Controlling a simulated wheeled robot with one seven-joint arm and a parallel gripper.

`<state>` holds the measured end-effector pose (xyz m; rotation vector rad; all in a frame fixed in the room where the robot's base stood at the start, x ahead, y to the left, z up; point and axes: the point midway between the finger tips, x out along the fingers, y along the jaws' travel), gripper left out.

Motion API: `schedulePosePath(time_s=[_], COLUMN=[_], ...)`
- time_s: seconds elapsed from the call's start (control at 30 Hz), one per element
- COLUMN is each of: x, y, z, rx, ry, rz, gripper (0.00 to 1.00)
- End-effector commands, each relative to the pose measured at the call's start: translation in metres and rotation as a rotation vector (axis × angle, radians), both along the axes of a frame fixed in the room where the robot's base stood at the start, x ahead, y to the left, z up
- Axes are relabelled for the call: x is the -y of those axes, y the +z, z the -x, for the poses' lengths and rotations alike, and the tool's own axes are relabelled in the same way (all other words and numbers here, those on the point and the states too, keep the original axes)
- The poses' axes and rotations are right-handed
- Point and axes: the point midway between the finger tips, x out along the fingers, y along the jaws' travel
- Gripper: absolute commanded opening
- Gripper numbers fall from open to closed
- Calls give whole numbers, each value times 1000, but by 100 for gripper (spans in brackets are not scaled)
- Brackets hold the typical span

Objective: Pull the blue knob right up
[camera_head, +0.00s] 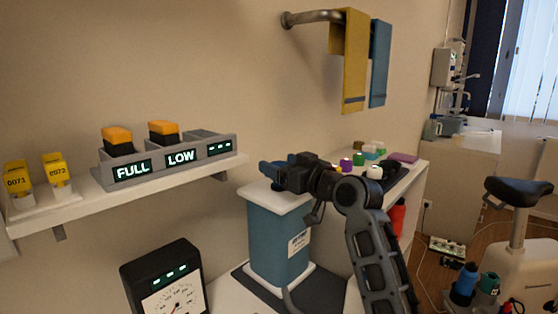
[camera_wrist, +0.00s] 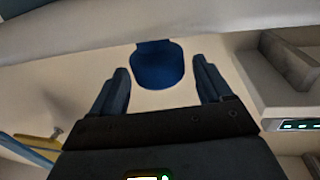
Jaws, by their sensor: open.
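The blue knob (camera_wrist: 160,68) shows in the wrist view on a pale surface, between and slightly beyond my two fingers. A gap shows on each side, so the fingers do not appear to touch it. My gripper (camera_head: 270,174) is open and empty above the white top of the blue box (camera_head: 273,240) in the head view. There my gripper and blue parts overlap, so I cannot clearly tell the knob from the fingers.
A wall shelf (camera_head: 150,195) on the left holds a grey charger (camera_head: 185,155) with orange-topped units and two yellow tags. A black gauge box (camera_head: 165,280) stands at the lower left. Yellow (camera_head: 355,65) and blue cloths hang above. A shelf with small coloured items is behind my arm.

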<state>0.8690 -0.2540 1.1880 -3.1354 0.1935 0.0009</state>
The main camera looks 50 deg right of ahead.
Motion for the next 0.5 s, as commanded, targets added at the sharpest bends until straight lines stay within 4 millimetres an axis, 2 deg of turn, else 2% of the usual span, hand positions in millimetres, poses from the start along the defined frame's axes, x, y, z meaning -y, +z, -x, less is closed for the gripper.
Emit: schedulePosePath(time_s=[0.13, 0.4, 0.5], x=[1, 1, 1], y=[1, 0, 0], z=[-11, -12, -12], rx=[1, 1, 1], ry=[1, 0, 0], rz=[0, 0, 0], gripper=[78, 78, 71])
